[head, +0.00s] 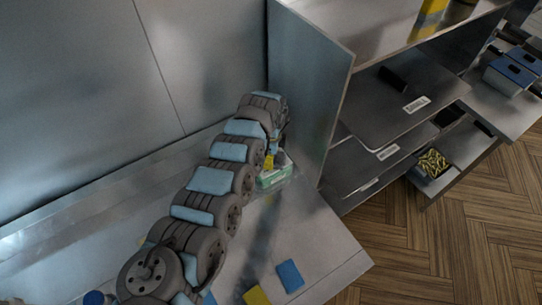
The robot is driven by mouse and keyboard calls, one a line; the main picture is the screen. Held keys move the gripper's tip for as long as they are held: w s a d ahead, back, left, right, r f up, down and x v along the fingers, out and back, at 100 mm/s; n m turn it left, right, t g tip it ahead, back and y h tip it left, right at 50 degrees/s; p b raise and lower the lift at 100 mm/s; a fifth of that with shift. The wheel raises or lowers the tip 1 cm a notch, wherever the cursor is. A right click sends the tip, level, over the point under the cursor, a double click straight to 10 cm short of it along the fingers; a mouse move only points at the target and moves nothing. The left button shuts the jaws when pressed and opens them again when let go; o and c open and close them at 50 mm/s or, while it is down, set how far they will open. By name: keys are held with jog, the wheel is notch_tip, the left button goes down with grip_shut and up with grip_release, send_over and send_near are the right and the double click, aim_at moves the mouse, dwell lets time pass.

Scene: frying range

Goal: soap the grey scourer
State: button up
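My gripper (279,140) is at the far end of my arm, pointing down over the steel counter (318,240) beside the upright steel panel. It is small and partly covered by my arm, so whether its fingers are open or shut does not show. Right below it is a green and white container (273,177), with a small yellow patch just above it. I cannot tell whether the gripper touches either. I cannot make out a grey scourer. No soap is clearly recognisable.
A blue pad (290,276) and a yellow pad (256,297) lie at the counter's front. The steel panel (309,85) stands close right of my gripper. Beyond it are shelves (400,105), a tray of yellow pieces (434,163) and blue-lidded containers (514,66).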

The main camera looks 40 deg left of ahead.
jog(key=shift+f, duration=0.85)
dwell(2.6)
jog(key=shift+r+p, duration=3.15)
jog(key=shift+r, duration=0.45)
